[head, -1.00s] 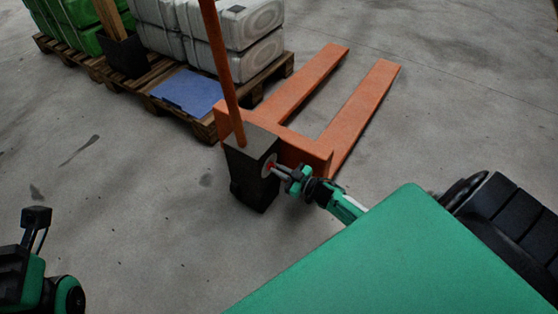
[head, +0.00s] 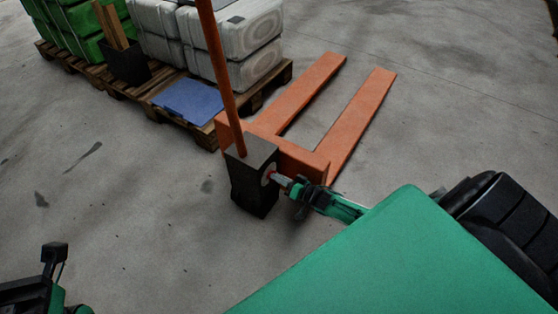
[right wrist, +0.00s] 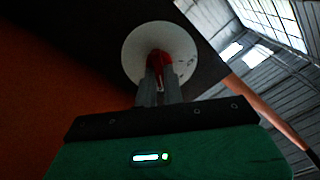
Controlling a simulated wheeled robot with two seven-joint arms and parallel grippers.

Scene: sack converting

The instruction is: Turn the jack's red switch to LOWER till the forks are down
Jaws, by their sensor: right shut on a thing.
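The orange pallet jack (head: 290,150) stands mid-view, its two forks (head: 355,125) pointing away to the upper right. Its dark pump housing (head: 252,187) bears a pale round dial with the red switch (head: 270,176) on its side. My right gripper (head: 281,181) reaches this dial from the right. In the right wrist view the red switch (right wrist: 159,58) stands at the middle of the white dial (right wrist: 136,50), between the fingers, and the right gripper (right wrist: 160,80) is shut on it. Dial lettering is unreadable. My left gripper (head: 54,252) hangs at the lower left, away from the jack; its jaws are unclear.
A wooden pallet (head: 205,132) with wrapped white sacks (head: 245,45), green bundles (head: 60,35), a dark box (head: 125,65) and a blue sheet (head: 190,98) stands left of the forks. The orange handle (head: 222,75) rises from the housing. Grey floor in front is clear.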

